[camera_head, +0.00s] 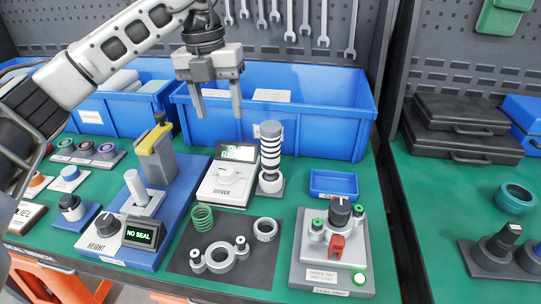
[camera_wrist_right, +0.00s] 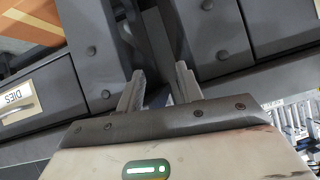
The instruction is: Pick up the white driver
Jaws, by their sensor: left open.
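A black-and-white banded driver (camera_head: 270,147) stands upright in a small white-and-grey holder (camera_head: 270,184) on the green bench.
A large blue bin (camera_head: 330,119) stands behind the driver. A blue station (camera_head: 185,190) with a yellow-topped lever is to the left, a grey knob station (camera_head: 303,262) to the front right. A dark mat (camera_head: 240,275) holds rings. Dark cabinet panels (camera_wrist_right: 92,50) surround my right gripper.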

